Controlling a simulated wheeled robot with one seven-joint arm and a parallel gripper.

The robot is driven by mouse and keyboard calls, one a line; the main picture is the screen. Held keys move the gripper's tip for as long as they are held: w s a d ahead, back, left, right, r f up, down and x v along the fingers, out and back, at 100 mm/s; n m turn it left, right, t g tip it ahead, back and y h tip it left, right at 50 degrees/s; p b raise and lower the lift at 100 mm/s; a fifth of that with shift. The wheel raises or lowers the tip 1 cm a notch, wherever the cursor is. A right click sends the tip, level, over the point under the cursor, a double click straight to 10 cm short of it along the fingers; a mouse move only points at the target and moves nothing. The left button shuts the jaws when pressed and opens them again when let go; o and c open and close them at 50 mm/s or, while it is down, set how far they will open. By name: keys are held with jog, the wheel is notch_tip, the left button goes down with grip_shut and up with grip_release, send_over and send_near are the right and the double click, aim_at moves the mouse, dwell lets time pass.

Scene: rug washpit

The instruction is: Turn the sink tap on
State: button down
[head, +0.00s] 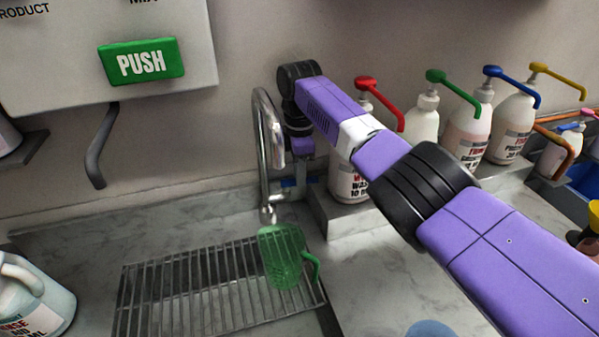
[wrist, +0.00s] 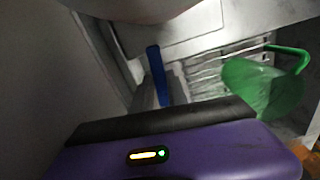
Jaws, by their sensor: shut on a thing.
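The sink tap (head: 263,130) is a tall chrome gooseneck by the back wall, with its spout pointing down. Its blue lever (head: 289,184) is low beside the column, and also shows in the wrist view (wrist: 157,73). My gripper (head: 302,170) reaches down to the right of the column and is shut at the blue lever. The exact contact is mostly hidden by my wrist. A green translucent jug (head: 281,258) stands under the spout and shows in the wrist view (wrist: 262,88). I cannot make out running water.
The jug is on a metal grate (head: 190,290). Pump bottles (head: 466,125) line the back right, close to my arm. A dispenser panel (head: 60,60) with a green PUSH button (head: 141,61) hangs upper left. A white jug (head: 35,295) stands lower left.

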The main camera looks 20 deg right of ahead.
jog(key=m, duration=0.1)
jog(key=s+m, duration=0.1)
jog(key=m, duration=0.1)
jog(key=shift+a+r+p, duration=0.1)
jog(key=shift+a+p, duration=0.05)
jog(key=shift+p, duration=0.25)
jog(key=c, duration=1.3)
grip_release()
jog(key=shift+r+b, duration=0.8)
jog(key=shift+r, duration=3.05)
